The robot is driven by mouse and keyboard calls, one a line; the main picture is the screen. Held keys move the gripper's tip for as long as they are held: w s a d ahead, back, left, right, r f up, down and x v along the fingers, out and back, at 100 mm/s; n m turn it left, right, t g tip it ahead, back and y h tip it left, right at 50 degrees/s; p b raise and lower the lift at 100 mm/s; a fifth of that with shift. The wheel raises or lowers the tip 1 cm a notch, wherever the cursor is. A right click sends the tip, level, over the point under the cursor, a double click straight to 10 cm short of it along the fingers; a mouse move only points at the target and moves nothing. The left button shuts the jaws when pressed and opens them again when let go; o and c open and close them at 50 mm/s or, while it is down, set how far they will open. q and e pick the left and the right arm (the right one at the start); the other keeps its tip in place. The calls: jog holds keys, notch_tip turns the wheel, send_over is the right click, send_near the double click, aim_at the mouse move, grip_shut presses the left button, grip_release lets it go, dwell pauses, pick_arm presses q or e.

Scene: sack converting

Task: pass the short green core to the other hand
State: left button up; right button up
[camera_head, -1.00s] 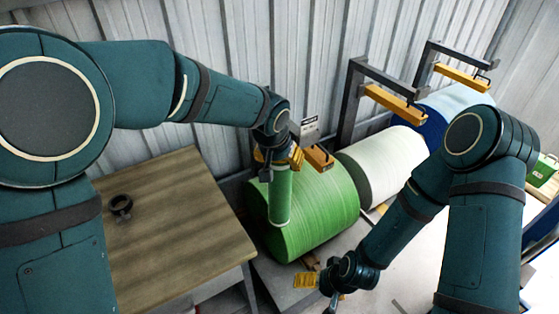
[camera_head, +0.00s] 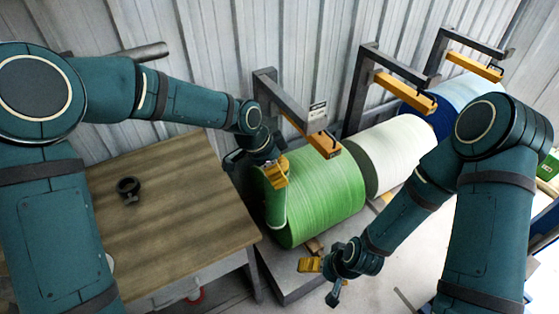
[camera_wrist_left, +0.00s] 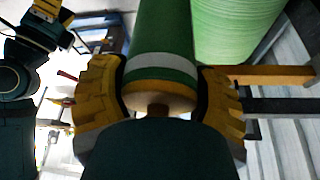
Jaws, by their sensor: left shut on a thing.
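The short green core (camera_head: 276,209) hangs roughly upright from my left gripper (camera_head: 277,173), in front of the large green roll. In the left wrist view the core (camera_wrist_left: 162,35) is green with a white band and a brown end, between the two yellow fingers of the left gripper (camera_wrist_left: 160,92). The left gripper is shut on it. My right gripper (camera_head: 312,266) is lower and to the right of the core, apart from it. Its finger spacing is unclear. It also shows at the upper left of the wrist view (camera_wrist_left: 46,12).
The large green roll (camera_head: 325,195) and a white roll (camera_head: 388,160) lie behind the grippers, under grey frames with orange arms (camera_head: 408,92). A wooden table (camera_head: 185,210) at left carries a black ring-shaped object (camera_head: 128,188). Floor shows around the right gripper.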

aim_at(276, 197)
pick_arm(q)
jog(key=f+m, duration=0.1)
jog(key=m, duration=0.1)
jog(key=a+f+m+g, duration=0.1)
jog(key=m, duration=0.1)
jog(key=s+f+m+g, duration=0.1)
jog(key=m, duration=0.1)
jog(key=shift+a+f, duration=0.2)
jog(key=shift+f, duration=0.2)
